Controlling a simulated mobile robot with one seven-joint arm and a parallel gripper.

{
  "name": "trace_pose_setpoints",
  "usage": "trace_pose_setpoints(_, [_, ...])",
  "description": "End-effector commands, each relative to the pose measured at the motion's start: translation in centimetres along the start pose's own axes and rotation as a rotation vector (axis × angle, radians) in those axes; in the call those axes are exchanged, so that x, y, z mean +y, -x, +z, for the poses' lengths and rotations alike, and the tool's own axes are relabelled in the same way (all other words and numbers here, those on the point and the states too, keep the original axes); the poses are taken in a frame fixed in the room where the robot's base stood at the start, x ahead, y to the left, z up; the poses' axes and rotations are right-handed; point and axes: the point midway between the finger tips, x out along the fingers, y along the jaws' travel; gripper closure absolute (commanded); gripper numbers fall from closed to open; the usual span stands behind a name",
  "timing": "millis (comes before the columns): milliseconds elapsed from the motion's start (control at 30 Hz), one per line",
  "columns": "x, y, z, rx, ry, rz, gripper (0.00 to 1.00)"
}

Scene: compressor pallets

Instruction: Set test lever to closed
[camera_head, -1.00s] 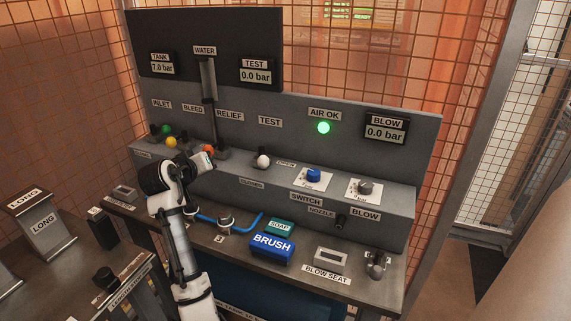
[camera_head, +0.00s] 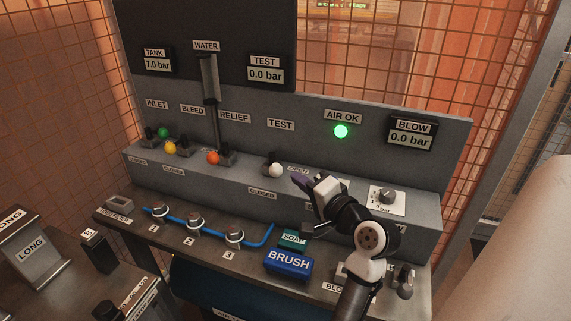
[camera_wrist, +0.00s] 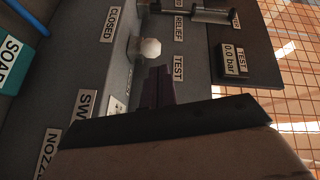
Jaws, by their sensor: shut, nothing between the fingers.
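The test lever has a white round knob (camera_head: 276,170) on a dark base, below the TEST label on the grey console ledge. The knob leans right, toward the OPEN label (camera_head: 298,170) and away from the CLOSED label (camera_head: 262,191). My gripper (camera_head: 299,180) is shut and empty, just right of the knob, its dark fingertips pointing left toward it. In the wrist view the white knob (camera_wrist: 150,48) lies just beyond the shut fingertips (camera_wrist: 160,74), with a small apparent gap. The CLOSED label (camera_wrist: 109,24) shows beyond it. My gripper covers part of the OPEN label in the wrist view.
Levers with green (camera_head: 163,132), yellow (camera_head: 171,148) and orange (camera_head: 213,157) knobs stand to the left. The grey selector knob (camera_head: 388,195) is right of my gripper. A soap block (camera_head: 293,239) and a blue brush block (camera_head: 288,262) lie on the bench below. The TEST display (camera_head: 265,70) reads 0.0 bar.

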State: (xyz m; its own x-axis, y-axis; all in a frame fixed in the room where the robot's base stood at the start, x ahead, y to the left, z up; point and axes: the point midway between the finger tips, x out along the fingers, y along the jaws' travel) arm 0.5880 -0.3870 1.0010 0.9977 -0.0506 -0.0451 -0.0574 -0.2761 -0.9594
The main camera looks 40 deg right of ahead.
Motion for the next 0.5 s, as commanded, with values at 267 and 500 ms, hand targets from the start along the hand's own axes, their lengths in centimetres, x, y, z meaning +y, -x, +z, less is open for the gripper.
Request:
trace_pose_setpoints(267, [1.5,4.4,-1.9,0.009,-0.1,0.004,1.0])
trace_pose_setpoints(500, [1.4,0.6,-1.9,0.005,-0.1,0.004,1.0])
